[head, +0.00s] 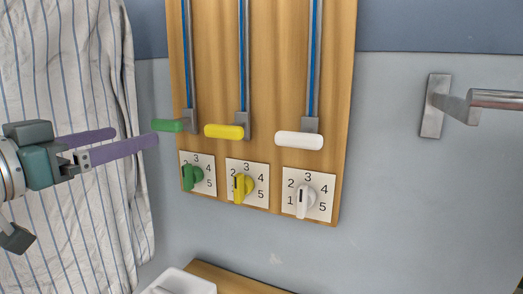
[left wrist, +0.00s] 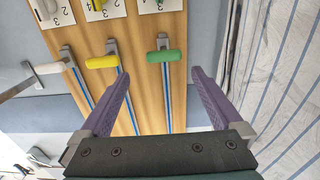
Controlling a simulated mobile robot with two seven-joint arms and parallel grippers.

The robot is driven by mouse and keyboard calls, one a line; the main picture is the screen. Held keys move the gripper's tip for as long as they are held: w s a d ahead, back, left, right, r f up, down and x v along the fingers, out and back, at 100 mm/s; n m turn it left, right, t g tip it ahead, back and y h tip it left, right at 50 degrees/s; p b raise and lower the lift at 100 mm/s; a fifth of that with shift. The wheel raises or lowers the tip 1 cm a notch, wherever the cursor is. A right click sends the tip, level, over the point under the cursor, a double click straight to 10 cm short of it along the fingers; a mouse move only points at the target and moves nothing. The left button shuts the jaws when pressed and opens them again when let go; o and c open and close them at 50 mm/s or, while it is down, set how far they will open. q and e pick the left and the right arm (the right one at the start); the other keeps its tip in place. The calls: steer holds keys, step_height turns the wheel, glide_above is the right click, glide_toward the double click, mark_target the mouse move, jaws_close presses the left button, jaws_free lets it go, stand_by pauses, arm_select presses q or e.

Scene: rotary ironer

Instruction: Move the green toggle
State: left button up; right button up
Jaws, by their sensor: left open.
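The green toggle (head: 168,125) is a rounded bar at the lower end of a grey rail with a blue stripe on a wooden board. It also shows in the left wrist view (left wrist: 163,56), between and just beyond my fingertips in the picture. My left gripper (head: 134,138) has two purple fingers, spread and empty, to the left of the green toggle. One fingertip appears close to the toggle's left end; I cannot tell whether they touch. My right gripper is not in view.
A yellow toggle (head: 224,131) and a white toggle (head: 299,140) hang on neighbouring rails. Below are green (head: 192,178), yellow (head: 243,187) and white (head: 304,201) dials on numbered plates. A striped cloth (head: 75,80) hangs left. A metal bar handle (head: 490,99) is at right.

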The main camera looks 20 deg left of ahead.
mark_target(162, 127)
arm_select(q)
steer(key=w, duration=1)
steer(key=shift+w+d+f, duration=0.1)
steer(key=shift+w, duration=0.05)
jaws_close()
stand_by(0.7)
